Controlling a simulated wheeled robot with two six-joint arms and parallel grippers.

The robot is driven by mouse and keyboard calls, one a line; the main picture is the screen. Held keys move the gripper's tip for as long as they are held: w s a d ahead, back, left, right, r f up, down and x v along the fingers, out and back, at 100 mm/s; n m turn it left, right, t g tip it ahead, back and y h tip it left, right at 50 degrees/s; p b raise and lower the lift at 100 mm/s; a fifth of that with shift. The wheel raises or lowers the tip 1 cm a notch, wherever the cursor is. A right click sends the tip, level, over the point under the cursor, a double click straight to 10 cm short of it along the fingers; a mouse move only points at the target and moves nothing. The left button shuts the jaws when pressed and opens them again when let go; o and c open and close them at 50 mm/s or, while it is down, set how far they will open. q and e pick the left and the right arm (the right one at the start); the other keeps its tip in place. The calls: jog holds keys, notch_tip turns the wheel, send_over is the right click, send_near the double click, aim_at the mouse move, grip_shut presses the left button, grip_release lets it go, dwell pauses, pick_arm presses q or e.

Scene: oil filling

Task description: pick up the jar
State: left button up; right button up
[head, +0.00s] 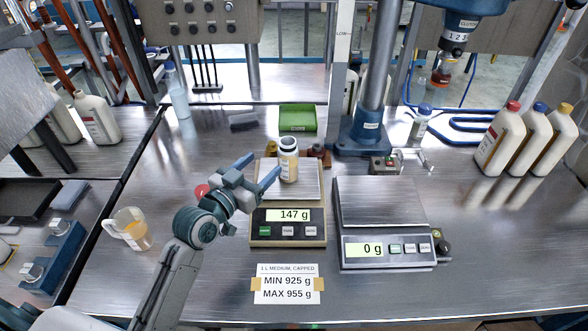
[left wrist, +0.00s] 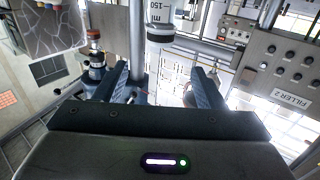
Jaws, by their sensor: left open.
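The jar (head: 288,165), a small pale container with a dark rim and some amber in it, stands upright on the pan of the left scale (head: 288,226), which reads 147 g. My left gripper (head: 257,169) is open, its two blue fingers just left of the jar and pointing toward it. In the left wrist view the jar (left wrist: 160,14), marked 150 ml, shows upside down at the top edge, beyond the open fingers (left wrist: 160,80) and cut off by the frame. Nothing shows between the fingers. My right gripper is not in view.
A second scale (head: 383,230) reads 0 g. A pitcher (head: 131,229) with amber liquid stands left of my arm. A green bin (head: 297,118) and a press column (head: 374,80) stand behind. Several white bottles (head: 500,138) stand at right. A weight card (head: 288,284) lies in front.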

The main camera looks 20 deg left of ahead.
aim_at(283, 150)
pick_arm(q)
jog(key=x, duration=0.4)
jog(key=f+x, duration=0.1)
jog(key=x, duration=0.1)
jog(key=shift+w+p, duration=0.15)
jog(key=shift+p, duration=0.2)
jog(key=p+x, duration=0.2)
jog(key=x, duration=0.2)
jog(key=shift+w+d+f, duration=0.15)
jog(key=shift+w+f, duration=0.05)
jog(key=shift+w, duration=0.2)
jog(key=shift+w+d+f, duration=0.1)
jog(key=shift+w+f, duration=0.05)
jog(key=shift+w, duration=0.25)
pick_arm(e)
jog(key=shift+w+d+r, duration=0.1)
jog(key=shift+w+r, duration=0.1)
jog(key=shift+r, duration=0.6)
pick_arm(q)
jog(key=shift+c, duration=0.4)
